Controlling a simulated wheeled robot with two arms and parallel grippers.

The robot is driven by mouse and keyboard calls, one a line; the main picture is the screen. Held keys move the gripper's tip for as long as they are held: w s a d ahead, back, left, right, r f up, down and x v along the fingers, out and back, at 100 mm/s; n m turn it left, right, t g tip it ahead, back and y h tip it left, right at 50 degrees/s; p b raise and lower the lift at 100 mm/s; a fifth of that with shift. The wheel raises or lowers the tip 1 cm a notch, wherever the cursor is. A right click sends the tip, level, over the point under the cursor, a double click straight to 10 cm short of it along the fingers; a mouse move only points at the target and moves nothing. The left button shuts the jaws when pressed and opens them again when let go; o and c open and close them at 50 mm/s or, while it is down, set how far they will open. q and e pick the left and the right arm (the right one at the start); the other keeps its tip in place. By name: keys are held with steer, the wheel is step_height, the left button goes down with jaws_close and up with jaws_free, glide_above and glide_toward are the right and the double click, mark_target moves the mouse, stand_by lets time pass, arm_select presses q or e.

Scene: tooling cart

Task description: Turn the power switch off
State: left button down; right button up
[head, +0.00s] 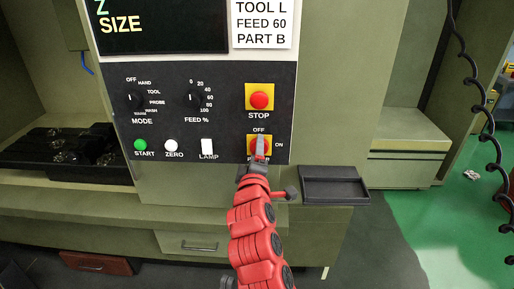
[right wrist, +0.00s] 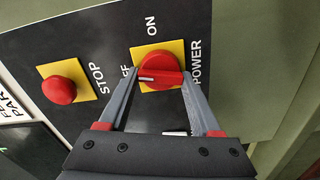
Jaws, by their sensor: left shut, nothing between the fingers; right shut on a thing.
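The power switch is a red rotary knob on a yellow plate (head: 249,155), low on the black panel, with OFF above it and ON to its right. My right gripper (head: 260,148) is at the knob and partly hides it. In the right wrist view, the knob (right wrist: 160,67) sits between my two grey fingertips, one at each end of its handle bar. The white mark on the bar points toward the partly hidden OFF label. My left gripper (head: 227,282) shows only as a small dark piece at the bottom edge, below the cabinet and away from the switch.
The red STOP button (head: 259,100) is just above the switch. A white LAMP switch (head: 207,146) and the MODE and FEED knobs are to the left. A dark tray (head: 335,196) juts out at the right. A coiled cable (head: 487,140) hangs at far right.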

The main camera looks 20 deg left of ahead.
steer(key=shift+f+n+p, duration=0.1)
steer(key=shift+n+p, duration=0.5)
steer(key=shift+n, duration=0.7)
steer(key=o, duration=1.3)
steer(key=shift+o, duration=0.2)
steer(key=p+v, duration=0.2)
steer(key=v, duration=1.5)
steer(key=shift+s, duration=0.25)
